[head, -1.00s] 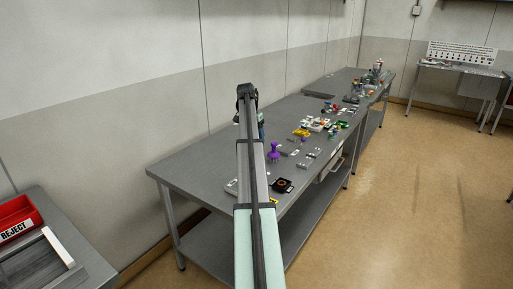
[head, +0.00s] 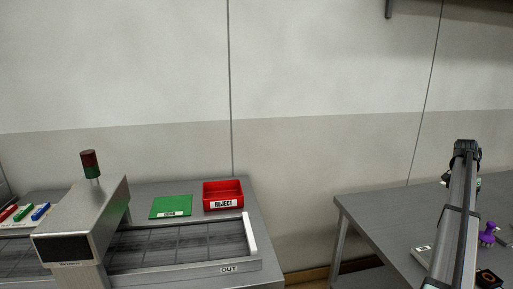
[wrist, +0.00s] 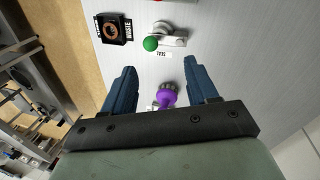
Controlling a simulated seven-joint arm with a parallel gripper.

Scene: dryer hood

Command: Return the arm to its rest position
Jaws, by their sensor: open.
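My arm (head: 457,225) stretches out over the right-hand table (head: 375,215) in the head view. Its far end shows there, but the fingers cannot be made out. In the wrist view my gripper (wrist: 160,78) is open, with its two blue fingers apart and nothing clamped between them. A purple-handled tool (wrist: 166,97) shows in the gap between the fingers, seemingly on the table top beyond them. In the head view the purple tool (head: 488,234) stands on the table, right of the arm.
A green-knobbed fixture (wrist: 151,44) and a black "WASTE" box (wrist: 113,29) lie on the table top. At left stand a dryer hood (head: 85,220) with a conveyor, a green mat (head: 170,206) and a red REJECT bin (head: 222,195). A gap separates the tables.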

